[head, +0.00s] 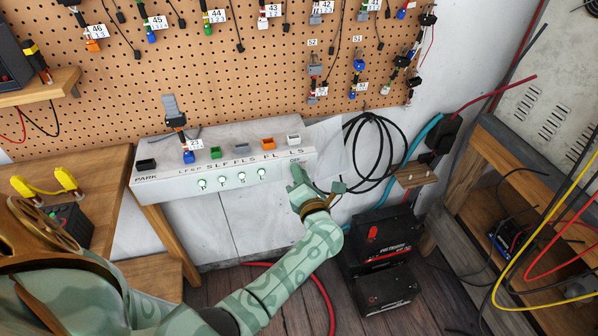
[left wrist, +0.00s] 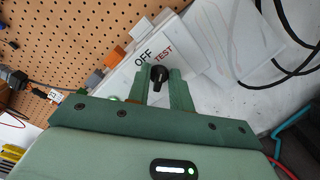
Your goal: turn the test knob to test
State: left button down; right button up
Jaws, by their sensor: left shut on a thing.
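The test knob (left wrist: 159,74) is a small black knob on the front of the white panel box (head: 235,182). In the left wrist view it sits between the two green fingers of my left gripper (left wrist: 160,82), below the black OFF label (left wrist: 144,58) and the red TEST label (left wrist: 162,55). I cannot tell which label the knob points to. In the head view my left gripper (head: 296,172) is at the right end of the box's front, shut on the knob and hiding it. My right gripper is not in view.
Green lights (head: 222,181) run along the box's front, and colored connectors (head: 215,152) sit on its top. A pegboard (head: 270,70) with tagged cables stands behind. Black cable coils (head: 378,150) hang to the right, above a dark battery (head: 380,240).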

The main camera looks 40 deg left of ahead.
pick_arm(q)
jog(key=shift+m, duration=0.5)
jog(key=shift+f+p, duration=0.1)
jog(key=shift+p, duration=0.2)
jog(key=c, duration=1.5)
grip_release()
jog(key=shift+c, duration=0.2)
